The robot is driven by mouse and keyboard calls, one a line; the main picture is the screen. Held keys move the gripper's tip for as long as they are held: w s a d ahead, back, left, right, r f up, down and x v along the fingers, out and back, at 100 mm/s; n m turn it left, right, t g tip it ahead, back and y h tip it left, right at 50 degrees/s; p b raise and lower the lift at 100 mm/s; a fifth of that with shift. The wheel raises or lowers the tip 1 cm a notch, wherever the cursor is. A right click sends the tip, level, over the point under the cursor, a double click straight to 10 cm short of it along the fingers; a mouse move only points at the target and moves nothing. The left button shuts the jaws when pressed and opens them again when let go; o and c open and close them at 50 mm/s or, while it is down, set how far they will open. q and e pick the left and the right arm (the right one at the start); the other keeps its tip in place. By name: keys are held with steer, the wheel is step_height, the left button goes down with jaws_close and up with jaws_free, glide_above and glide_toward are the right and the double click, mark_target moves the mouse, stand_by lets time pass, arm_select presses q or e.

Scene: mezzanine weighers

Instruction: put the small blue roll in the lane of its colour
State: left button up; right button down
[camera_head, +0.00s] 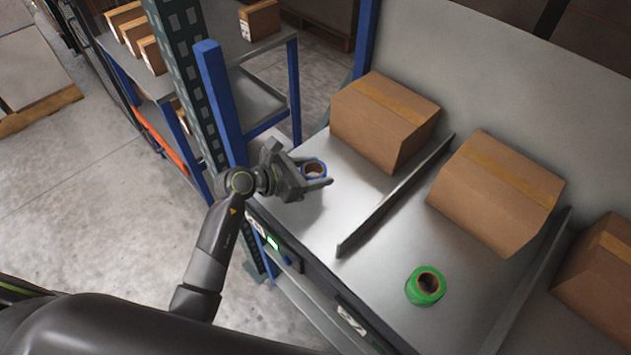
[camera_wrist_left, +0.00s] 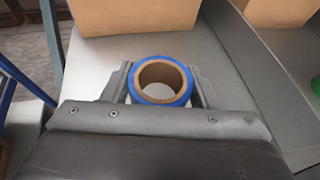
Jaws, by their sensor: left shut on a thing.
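The small blue roll (camera_head: 313,170) has a brown cardboard core and is held between the fingers of my left gripper (camera_head: 318,177). In the left wrist view the blue roll (camera_wrist_left: 162,81) sits between both fingertips, its hole facing the camera. The gripper is over the left lane (camera_head: 335,210) of the grey metal shelf, in front of a cardboard box. I cannot tell whether the roll touches the lane surface. A green roll (camera_head: 425,286) stands in the middle lane (camera_head: 390,270). My right gripper is not in view.
A thin metal divider (camera_head: 395,195) separates the left and middle lanes. Cardboard boxes stand at the back of the left lane (camera_head: 384,118), the middle lane (camera_head: 495,192) and the right lane (camera_head: 600,270). A blue upright post (camera_head: 222,105) stands close to my left arm.

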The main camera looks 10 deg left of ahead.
arm_select(q)
step_height(320, 180, down, 4)
steer(key=shift+d+r, duration=0.1)
steer(key=shift+r, duration=0.15)
steer(key=shift+f, duration=0.3)
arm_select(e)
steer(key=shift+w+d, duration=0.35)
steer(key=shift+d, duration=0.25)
arm_select(q)
steer(key=shift+f, duration=0.15)
steer(key=o, duration=1)
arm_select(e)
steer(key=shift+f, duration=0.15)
